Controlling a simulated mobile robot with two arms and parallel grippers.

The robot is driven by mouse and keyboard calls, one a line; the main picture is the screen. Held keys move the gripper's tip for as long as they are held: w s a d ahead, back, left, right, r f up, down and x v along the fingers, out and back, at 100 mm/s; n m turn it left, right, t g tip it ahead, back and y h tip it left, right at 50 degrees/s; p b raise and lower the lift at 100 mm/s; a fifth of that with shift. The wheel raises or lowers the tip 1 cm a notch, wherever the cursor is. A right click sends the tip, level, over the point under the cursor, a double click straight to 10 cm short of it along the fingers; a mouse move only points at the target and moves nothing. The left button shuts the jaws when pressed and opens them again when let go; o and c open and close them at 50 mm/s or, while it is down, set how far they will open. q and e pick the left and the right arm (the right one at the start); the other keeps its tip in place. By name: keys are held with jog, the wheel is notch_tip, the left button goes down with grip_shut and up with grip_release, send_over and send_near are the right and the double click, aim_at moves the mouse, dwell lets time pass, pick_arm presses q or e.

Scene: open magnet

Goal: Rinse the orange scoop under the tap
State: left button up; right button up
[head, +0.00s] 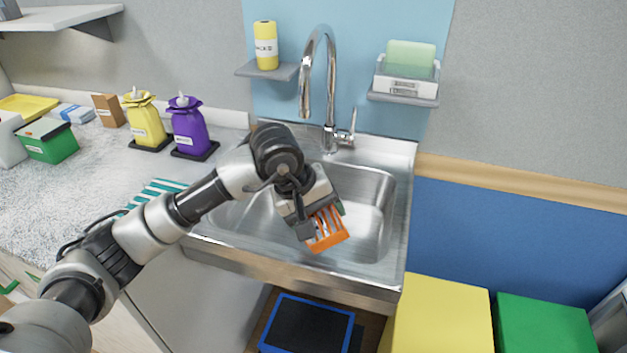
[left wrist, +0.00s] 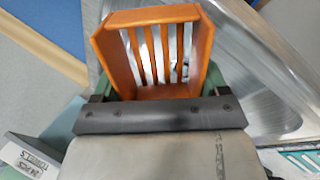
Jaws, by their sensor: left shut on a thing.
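The orange slotted scoop (head: 328,232) is held in my left gripper (head: 318,216) above the front part of the sink basin (head: 372,215). In the left wrist view the scoop (left wrist: 155,50) shows its open side and slots, and its near edge lies at the gripper (left wrist: 150,95), which is shut on it. The chrome tap (head: 328,70) rises behind the basin, with its spout end above and behind my left gripper. The tap's lever (head: 347,130) stands to its right. No water stream shows. My right gripper is not in view.
A striped cloth (head: 155,190) lies at the sink's left edge. Yellow (head: 440,315) and green (head: 545,325) boxes stand below right.

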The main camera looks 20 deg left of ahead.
pick_arm(q)
jog(key=shift+r, duration=0.1)
dwell(0.4)
jog(key=s+r, duration=0.4)
jog(key=s, duration=0.1)
jog(key=shift+d+p, duration=0.45)
